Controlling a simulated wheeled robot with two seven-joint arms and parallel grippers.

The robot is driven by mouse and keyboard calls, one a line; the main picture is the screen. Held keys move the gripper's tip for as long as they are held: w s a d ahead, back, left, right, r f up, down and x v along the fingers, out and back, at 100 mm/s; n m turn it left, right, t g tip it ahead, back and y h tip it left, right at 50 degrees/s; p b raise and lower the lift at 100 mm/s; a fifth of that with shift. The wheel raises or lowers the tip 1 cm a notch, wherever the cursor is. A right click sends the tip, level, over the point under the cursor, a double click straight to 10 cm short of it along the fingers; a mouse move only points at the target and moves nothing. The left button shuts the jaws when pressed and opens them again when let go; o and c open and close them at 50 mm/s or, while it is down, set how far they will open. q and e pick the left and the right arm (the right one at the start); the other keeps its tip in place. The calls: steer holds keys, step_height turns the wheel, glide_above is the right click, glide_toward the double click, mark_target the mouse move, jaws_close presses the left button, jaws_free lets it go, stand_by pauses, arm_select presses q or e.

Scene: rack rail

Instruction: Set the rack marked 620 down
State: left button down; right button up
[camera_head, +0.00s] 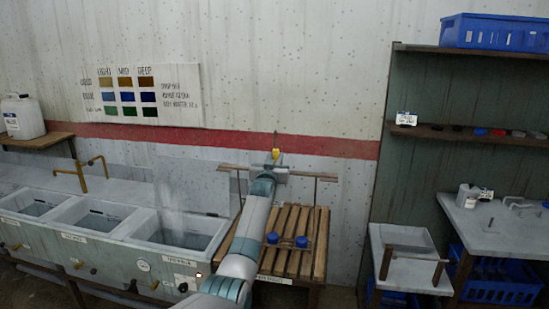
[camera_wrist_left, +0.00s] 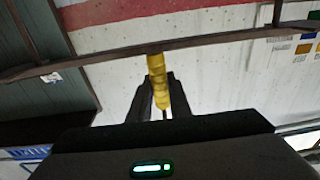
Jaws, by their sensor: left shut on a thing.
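A dark wooden bar with a yellow grip, seemingly the rack, is held up in front of the wall above the slatted wooden bench (camera_head: 293,262). Its bar (camera_head: 325,177) runs roughly level in the head view, and a thin leg hangs from its right end. My left gripper (camera_head: 276,165) is shut on the yellow grip (camera_head: 275,153). In the left wrist view the grip (camera_wrist_left: 158,82) sits between the fingers of my left gripper (camera_wrist_left: 160,98), and the bar (camera_wrist_left: 110,55) crosses behind. The marking 620 is not readable. My right gripper is not in view.
Two blue round pieces (camera_head: 302,242) show at the bench; whether they rest on it is unclear. Several grey sinks (camera_head: 180,236) stand left of the bench. A small grey tray table (camera_head: 401,238) and a shelf unit (camera_head: 420,95) stand right. Bench slats look partly clear.

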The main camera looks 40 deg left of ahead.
arm_select(q)
steer(key=shift+f+b, duration=1)
steer(key=shift+f, duration=1.1)
steer(key=c, duration=1.6)
jaws_free()
steer(key=shift+b, duration=0.3)
steer(key=shift+o, duration=1.1)
steer(key=shift+f, duration=0.2)
steer(key=o, duration=1.4)
steer(key=shift+r, duration=0.1)
steer(key=shift+d, duration=0.1)
